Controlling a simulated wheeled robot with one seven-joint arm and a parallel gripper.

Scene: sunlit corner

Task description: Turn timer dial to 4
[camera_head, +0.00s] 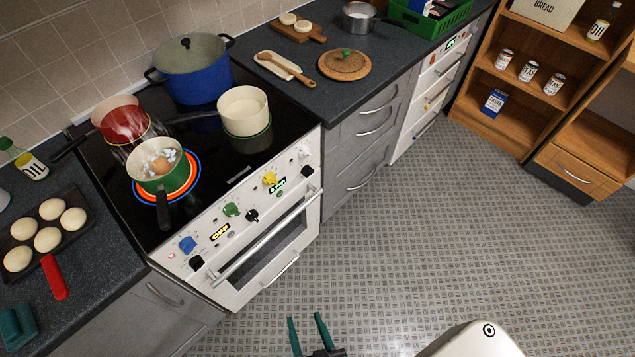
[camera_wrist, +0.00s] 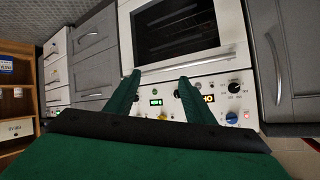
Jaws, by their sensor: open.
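The white oven front (camera_head: 200,276) carries several dials along its top panel. They include a blue dial (camera_head: 187,244), a green dial (camera_head: 232,209), a yellow dial (camera_head: 269,179) and a white dial (camera_head: 303,152). An amber display (camera_head: 220,232) and a green-lit display (camera_head: 278,186) sit among them. I cannot tell which dial is the timer or read its setting. My gripper (camera_head: 305,319) is open and empty, in front of the oven and apart from it. In the wrist view its fingers (camera_wrist: 160,78) partly cover the panel; the yellow dial (camera_wrist: 162,118) and blue dial (camera_wrist: 232,118) show there.
On the black hob stand a blue pot (camera_head: 195,75), a cream pot (camera_head: 244,112), a red pan (camera_head: 121,117) and a green pot with an egg (camera_head: 158,167) on a glowing ring. The oven handle (camera_head: 262,247) juts out below the dials. The floor (camera_head: 430,230) is clear.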

